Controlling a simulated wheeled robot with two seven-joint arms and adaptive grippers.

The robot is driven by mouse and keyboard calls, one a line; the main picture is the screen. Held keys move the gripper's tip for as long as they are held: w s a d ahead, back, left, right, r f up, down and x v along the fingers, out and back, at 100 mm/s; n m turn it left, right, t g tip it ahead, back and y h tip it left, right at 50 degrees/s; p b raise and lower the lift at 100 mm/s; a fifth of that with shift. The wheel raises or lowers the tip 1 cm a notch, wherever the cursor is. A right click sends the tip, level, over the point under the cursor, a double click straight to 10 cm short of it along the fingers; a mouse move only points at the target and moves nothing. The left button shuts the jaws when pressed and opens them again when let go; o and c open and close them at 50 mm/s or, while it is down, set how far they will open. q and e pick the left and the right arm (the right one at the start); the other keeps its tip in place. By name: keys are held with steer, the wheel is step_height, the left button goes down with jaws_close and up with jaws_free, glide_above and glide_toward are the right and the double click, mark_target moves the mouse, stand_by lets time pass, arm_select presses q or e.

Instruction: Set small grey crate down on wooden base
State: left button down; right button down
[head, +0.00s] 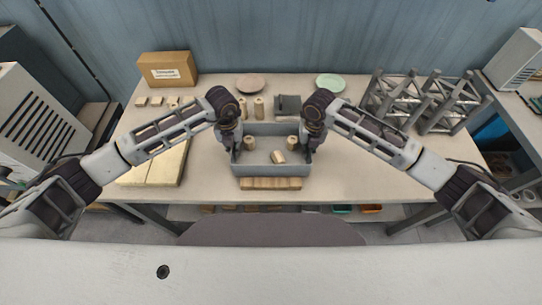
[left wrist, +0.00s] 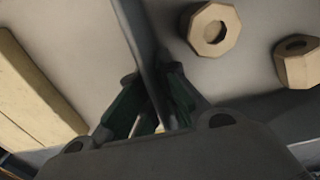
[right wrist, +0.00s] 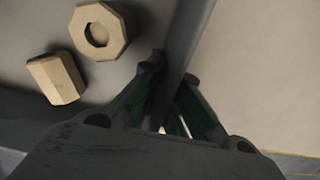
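The small grey crate (head: 270,171) is at the middle of the table in the head view, looking level, with a few wooden blocks inside. The wooden base (head: 271,184) shows as a strip below the crate's front wall; the rest is hidden. I cannot tell if the crate touches it. My left gripper (head: 229,146) is shut on the crate's left wall, which runs between its fingers in the left wrist view (left wrist: 140,40). My right gripper (head: 313,144) is shut on the right wall, seen between its fingers in the right wrist view (right wrist: 188,35).
A cardboard box (head: 167,70) stands at the back left. Pale boards (head: 165,168) lie left of the crate. A grey rack (head: 430,100) stands at the right. A pink plate (head: 251,82) and green plate (head: 330,81) are behind. The table right of the crate is clear.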

arm_select(q)
steer(key=c, duration=1.6)
jaws_free()
steer(key=shift+c, duration=0.2)
arm_select(e)
steer(key=c, duration=1.6)
jaws_free()
steer(key=shift+c, duration=0.2)
arm_select(q)
steer(key=shift+r, duration=0.1)
steer(key=shift+r, duration=5.85)
arm_select(e)
steer(key=shift+r, duration=0.1)
steer(key=shift+r, duration=5.85)
arm_select(q)
steer(key=shift+s+f, duration=0.1)
steer(key=shift+s, duration=0.05)
arm_select(e)
steer(key=shift+s+f, duration=0.1)
steer(key=shift+s, duration=0.05)
